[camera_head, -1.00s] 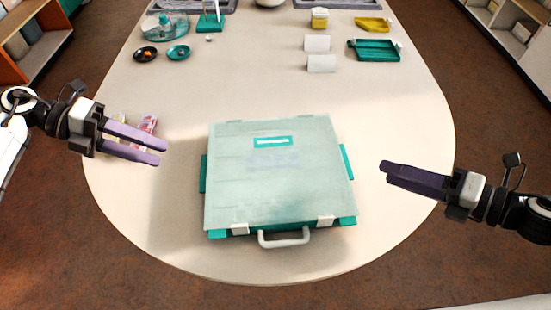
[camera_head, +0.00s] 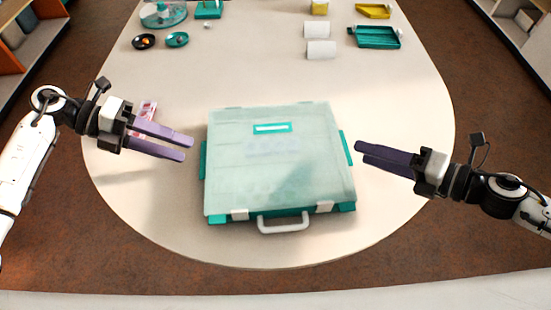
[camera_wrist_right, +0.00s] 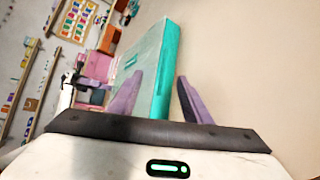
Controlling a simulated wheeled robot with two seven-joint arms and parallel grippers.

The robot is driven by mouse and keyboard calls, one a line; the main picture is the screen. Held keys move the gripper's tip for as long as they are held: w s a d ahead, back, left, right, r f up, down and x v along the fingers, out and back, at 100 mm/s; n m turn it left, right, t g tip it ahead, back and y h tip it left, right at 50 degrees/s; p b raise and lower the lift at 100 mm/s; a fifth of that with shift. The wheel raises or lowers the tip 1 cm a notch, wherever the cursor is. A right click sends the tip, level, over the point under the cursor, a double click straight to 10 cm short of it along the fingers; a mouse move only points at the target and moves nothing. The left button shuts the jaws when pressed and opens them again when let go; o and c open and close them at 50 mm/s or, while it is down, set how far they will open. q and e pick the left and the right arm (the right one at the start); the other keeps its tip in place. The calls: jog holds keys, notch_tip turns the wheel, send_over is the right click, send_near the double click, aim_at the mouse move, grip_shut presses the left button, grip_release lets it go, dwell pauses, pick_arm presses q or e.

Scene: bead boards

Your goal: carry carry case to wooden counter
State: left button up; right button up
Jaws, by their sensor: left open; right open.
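The carry case (camera_head: 278,180) lies flat and closed on the table in the head view, with a pale translucent lid, teal base, white latches and a white handle at its near edge. Teal tabs stick out at its left and right sides. My left gripper (camera_head: 190,147) is open and empty, just left of the case's left tab. My right gripper (camera_head: 358,154) is open, with its tips close to the right tab. In the right wrist view the case's teal side (camera_wrist_right: 163,70) appears beyond and between the fingers (camera_wrist_right: 160,100). I cannot tell whether they touch. I cannot identify a wooden counter.
The case rests on a pale rounded table (camera_head: 270,75). Behind it are white rolls (camera_head: 321,50), a teal tray (camera_head: 377,37), a yellow tray (camera_head: 373,11) and small bowls (camera_head: 177,39). A pink pack (camera_head: 148,110) lies by my left gripper. A pale edge (camera_head: 280,290) crosses the bottom.

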aim_at(207, 157)
pick_arm(q)
jog(key=shift+x, duration=2.45)
pick_arm(e)
jog(key=shift+x, duration=2.4)
pick_arm(q)
grip_shut()
pick_arm(e)
grip_shut()
jog(key=shift+f, duration=0.1)
